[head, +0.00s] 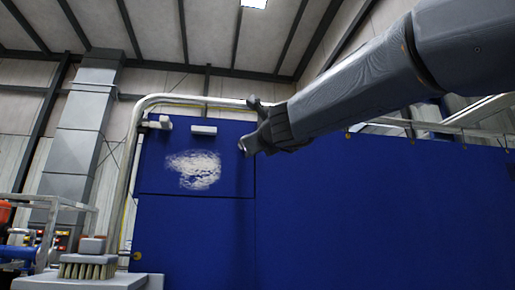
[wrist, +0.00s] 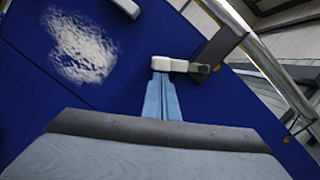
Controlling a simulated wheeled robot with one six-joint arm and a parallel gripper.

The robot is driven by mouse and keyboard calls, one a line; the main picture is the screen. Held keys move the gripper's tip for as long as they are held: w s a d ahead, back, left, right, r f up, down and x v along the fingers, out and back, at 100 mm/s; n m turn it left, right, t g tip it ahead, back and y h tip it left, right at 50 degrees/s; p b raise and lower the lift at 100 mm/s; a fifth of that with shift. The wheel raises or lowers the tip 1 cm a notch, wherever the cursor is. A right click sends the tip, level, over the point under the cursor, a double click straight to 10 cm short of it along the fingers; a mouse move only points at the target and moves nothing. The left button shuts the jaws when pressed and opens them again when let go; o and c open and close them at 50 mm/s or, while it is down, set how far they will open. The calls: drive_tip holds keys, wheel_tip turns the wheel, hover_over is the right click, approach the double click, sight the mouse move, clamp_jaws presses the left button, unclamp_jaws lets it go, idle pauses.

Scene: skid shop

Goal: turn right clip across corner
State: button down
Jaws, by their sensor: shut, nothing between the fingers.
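A blue panel (head: 160,165) with a pale scuffed patch (head: 192,169) hangs at the left of the blue wall. The left clip (head: 158,122) is at its top left corner, and a white bar (head: 204,130) is at its top edge. In the wrist view the right clip (wrist: 178,65) is a white piece beside a dark grey block. My gripper (wrist: 162,78) is shut, with its blue fingertips at the clip's left end; I cannot tell whether they touch. In the head view my gripper (head: 250,126) is at the panel's top right corner and hides the right clip.
A metal pipe (head: 190,99) runs above the panel and bends down its left side. A brush (head: 88,268) lies on a grey top (head: 110,283) at the lower left. The blue wall (head: 380,210) below my arm is clear.

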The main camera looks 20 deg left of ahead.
drive_tip(key=m, duration=0.1)
drive_tip(key=a+r+m, duration=0.1)
drive_tip(key=m, duration=0.2)
drive_tip(key=shift+s+a+r+t+h, duration=0.3)
drive_tip(key=shift+s+r+t, duration=0.1)
drive_tip(key=s+d+f+b, duration=0.6)
drive_tip(key=s, duration=0.2)
idle(0.4)
drive_tip(key=shift+f, duration=0.1)
idle(0.3)
